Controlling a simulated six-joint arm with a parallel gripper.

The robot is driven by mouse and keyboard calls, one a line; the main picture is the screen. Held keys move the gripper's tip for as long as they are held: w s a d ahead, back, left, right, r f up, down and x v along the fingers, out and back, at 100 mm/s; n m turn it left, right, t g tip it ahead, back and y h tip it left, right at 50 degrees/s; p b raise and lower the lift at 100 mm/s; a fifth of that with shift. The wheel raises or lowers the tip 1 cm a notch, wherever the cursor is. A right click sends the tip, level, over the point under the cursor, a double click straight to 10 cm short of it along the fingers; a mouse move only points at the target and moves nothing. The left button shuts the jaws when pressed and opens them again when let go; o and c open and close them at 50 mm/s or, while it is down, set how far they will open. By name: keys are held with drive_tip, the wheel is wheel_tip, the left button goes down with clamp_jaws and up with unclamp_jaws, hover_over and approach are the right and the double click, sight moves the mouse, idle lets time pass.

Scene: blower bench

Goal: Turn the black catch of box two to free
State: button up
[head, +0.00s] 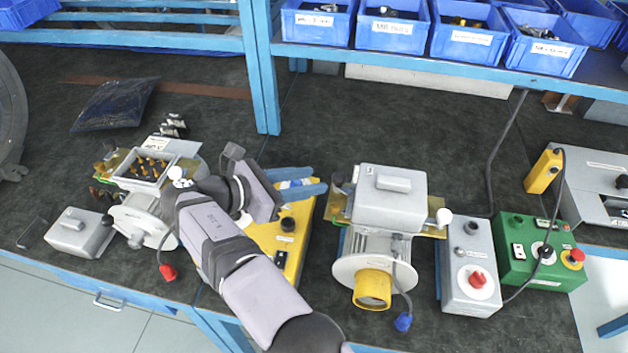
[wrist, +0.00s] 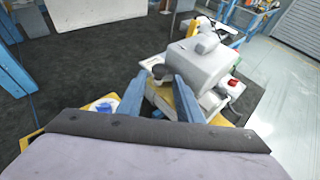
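The closed grey box (head: 390,195) sits on the right-hand blower, its lid on with a grey handle on top. The same box shows in the wrist view (wrist: 200,66). A black catch (wrist: 158,71) stands at the box's near side, beside a yellow plate (wrist: 160,97). In the head view the catch is too small to make out clearly. My gripper (head: 319,180) points right toward the box's left side. In the wrist view my gripper (wrist: 159,80) has its two blue fingers apart, with the catch seen between and just beyond the tips. Contact cannot be told.
An open terminal box (head: 146,168) on another blower stands left, its grey lid (head: 78,232) on the bench. A yellow control box (head: 285,240) lies under my gripper. A grey switch box (head: 470,265) and green box (head: 540,250) stand right. Blue bins (head: 390,30) line the shelf.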

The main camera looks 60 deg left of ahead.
drive_tip(key=shift+o, duration=1.4)
drive_tip(key=n+g+y, duration=0.2)
drive_tip(key=n+y, duration=0.4)
drive_tip(key=y, duration=0.1)
approach(337, 179)
drive_tip(key=shift+p+x, duration=1.75)
drive_tip(key=shift+x, duration=2.3)
drive_tip(key=c, duration=1.1)
